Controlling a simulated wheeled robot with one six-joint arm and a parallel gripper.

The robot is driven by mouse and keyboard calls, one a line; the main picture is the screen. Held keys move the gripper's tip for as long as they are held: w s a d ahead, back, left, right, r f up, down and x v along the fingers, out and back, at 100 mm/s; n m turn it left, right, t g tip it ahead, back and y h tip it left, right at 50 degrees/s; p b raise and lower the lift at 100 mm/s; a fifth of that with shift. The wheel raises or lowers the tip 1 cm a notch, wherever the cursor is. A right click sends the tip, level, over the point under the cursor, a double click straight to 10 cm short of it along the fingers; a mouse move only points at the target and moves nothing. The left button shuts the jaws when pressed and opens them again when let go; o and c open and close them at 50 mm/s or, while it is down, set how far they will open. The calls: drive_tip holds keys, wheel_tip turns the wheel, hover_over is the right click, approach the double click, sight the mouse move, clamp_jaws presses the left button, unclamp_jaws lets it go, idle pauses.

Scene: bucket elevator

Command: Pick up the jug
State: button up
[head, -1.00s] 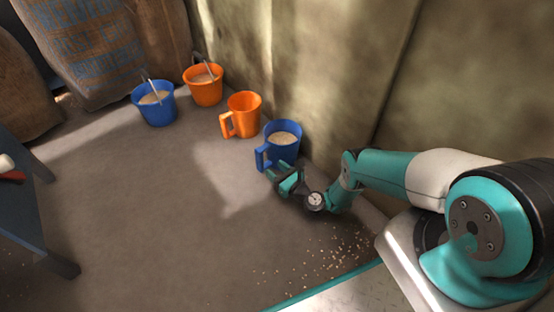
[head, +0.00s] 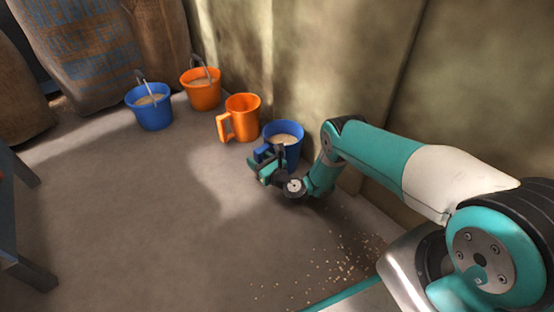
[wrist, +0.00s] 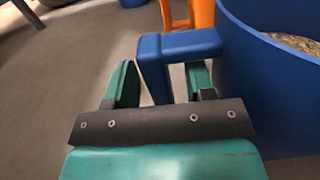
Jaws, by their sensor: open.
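A blue jug (head: 293,152) with pale grainy contents stands upright on the floor by the wall. Its square handle (wrist: 158,62) points left in the wrist view. My gripper (head: 266,164) is open and low at the handle. In the wrist view my gripper (wrist: 162,84) has one finger on each side of the handle's upright part, which lies between them near the tips. I cannot tell whether a finger touches it. In the head view my gripper hides part of the handle and the jug's lower side. An orange jug (head: 243,116) with a handle stands just behind it.
An orange bucket (head: 203,96) and a blue bucket (head: 152,114) stand farther back, near sacks (head: 85,60). The wall (head: 330,60) rises close behind the jugs. Grain (head: 345,268) is scattered in front. The floor (head: 130,210) at left is clear.

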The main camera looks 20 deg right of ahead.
clamp_jaws()
idle(1.4)
drive_tip(key=shift+r, duration=0.15)
